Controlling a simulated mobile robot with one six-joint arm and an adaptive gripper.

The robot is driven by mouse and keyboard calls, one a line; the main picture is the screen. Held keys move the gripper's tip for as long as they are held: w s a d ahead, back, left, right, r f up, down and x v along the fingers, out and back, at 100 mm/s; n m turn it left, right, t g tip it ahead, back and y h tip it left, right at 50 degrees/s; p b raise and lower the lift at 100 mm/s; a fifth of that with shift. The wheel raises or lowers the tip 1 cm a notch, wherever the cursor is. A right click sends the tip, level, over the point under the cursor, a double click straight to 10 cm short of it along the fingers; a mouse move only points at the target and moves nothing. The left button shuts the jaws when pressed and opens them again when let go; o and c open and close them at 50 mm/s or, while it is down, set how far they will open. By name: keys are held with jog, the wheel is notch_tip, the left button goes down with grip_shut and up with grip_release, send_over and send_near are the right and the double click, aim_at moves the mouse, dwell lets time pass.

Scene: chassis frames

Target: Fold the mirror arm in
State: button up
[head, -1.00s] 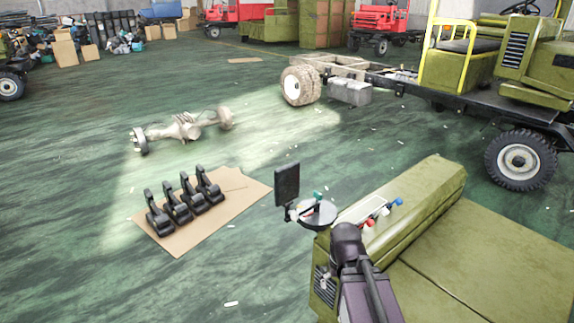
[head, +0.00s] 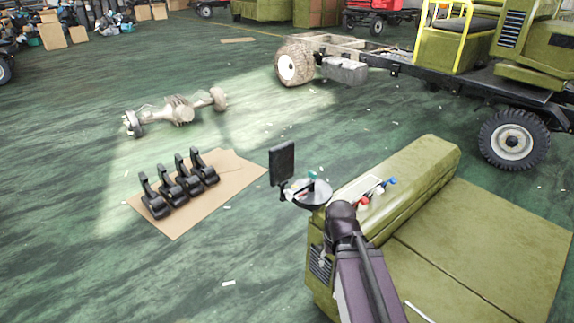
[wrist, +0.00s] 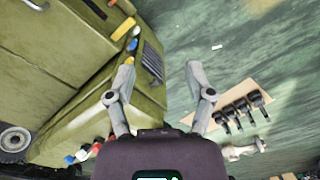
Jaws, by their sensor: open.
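The mirror (head: 282,163) is a black upright rectangle at the front corner of an olive-green cab (head: 410,180) in the head view. I cannot make out the mirror in the wrist view. My gripper (wrist: 160,70) is open and empty there, its two grey fingers spread beside the green body and its dark vent.
Red, white and blue knobs (head: 376,194) stand on the cab near my arm. Black pedal-like parts (head: 178,183) stand on a cardboard sheet (head: 238,164) to the left. An axle (head: 177,109) and a truck chassis (head: 400,70) are farther back. Green floor between them is clear.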

jog(key=w+a+f+m+t+y+b, duration=0.1)
jog(key=w+a+f+y+b, duration=0.2)
jog(key=w+f+y+b, duration=0.4)
jog(key=m+t+y+b, duration=0.5)
jog(key=t+y+b, duration=0.3)
jog(key=b, duration=0.9)
send_near(297, 193)
jog(key=shift+v, duration=1.3)
jog(key=shift+s+a+f, duration=0.15)
jog(key=x, duration=1.3)
jog(key=shift+w+a+r, duration=0.2)
jog(key=shift+w+a, duration=0.05)
jog(key=shift+w, duration=0.05)
grip_shut()
